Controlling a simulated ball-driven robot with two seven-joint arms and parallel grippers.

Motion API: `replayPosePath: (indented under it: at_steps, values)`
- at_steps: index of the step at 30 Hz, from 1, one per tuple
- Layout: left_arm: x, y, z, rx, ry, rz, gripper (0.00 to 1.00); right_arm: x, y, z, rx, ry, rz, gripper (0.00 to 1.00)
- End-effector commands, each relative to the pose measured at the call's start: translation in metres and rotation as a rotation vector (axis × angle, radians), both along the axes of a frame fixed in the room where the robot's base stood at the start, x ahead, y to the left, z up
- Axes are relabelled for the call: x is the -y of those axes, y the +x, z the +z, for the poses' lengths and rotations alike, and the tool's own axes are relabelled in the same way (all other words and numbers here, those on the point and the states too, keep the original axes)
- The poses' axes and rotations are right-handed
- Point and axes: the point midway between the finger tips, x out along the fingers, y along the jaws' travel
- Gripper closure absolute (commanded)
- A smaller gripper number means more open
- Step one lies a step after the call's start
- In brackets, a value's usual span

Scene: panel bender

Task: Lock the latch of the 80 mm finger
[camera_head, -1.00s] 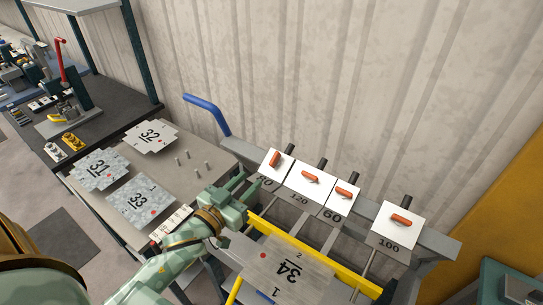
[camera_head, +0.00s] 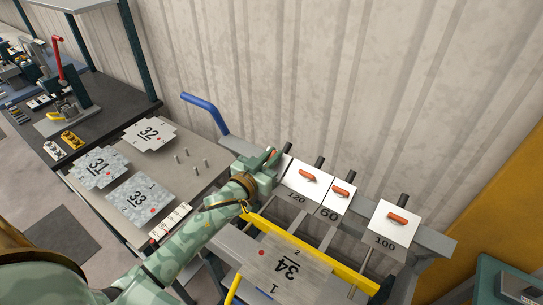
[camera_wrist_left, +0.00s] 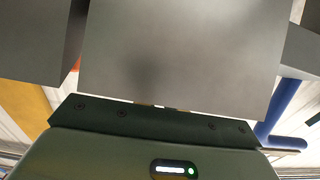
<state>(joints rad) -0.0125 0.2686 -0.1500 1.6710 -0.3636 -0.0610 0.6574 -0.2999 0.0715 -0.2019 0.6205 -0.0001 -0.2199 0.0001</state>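My left gripper (camera_head: 267,160) is over the white plate of the 80 mm finger, at the left end of the row. It covers the 80 label and most of that plate. A bit of the orange latch (camera_head: 273,153) shows by the fingertips; I cannot tell whether they touch or grip it. In the left wrist view a flat grey surface (camera_wrist_left: 185,50) fills the space close in front of the palm, and the latch is not visible there. My right gripper is not in view.
Fingers 120 (camera_head: 306,176), 60 (camera_head: 339,198) and 100 (camera_head: 392,226) stand to the right, with orange latches lying across their plates. A yellow bar (camera_head: 320,256) and sheet 34 (camera_head: 285,270) lie in front. A blue handle (camera_head: 206,110) rises behind left.

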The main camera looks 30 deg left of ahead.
Motion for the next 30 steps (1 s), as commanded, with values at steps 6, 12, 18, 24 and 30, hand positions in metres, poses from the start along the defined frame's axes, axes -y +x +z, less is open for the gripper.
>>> replayPosePath:
  at_steps: [6, 12, 18, 24, 30]
  values:
    - [0.0, 0.0, 0.0, 0.0, 0.002, -0.002, 1.0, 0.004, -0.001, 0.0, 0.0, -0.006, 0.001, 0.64]
    - [-0.001, 0.0, 0.001, 0.003, 0.023, -0.033, 1.0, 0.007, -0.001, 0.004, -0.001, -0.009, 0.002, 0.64]
    - [-0.001, 0.001, 0.003, 0.012, 0.082, -0.124, 1.0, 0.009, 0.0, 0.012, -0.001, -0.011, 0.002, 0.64]
    - [-0.002, 0.001, 0.003, 0.025, 0.175, -0.268, 1.0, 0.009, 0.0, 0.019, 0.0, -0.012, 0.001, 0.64]
    - [-0.002, 0.001, 0.002, 0.039, 0.274, -0.429, 1.0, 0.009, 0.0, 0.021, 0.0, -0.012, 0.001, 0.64]
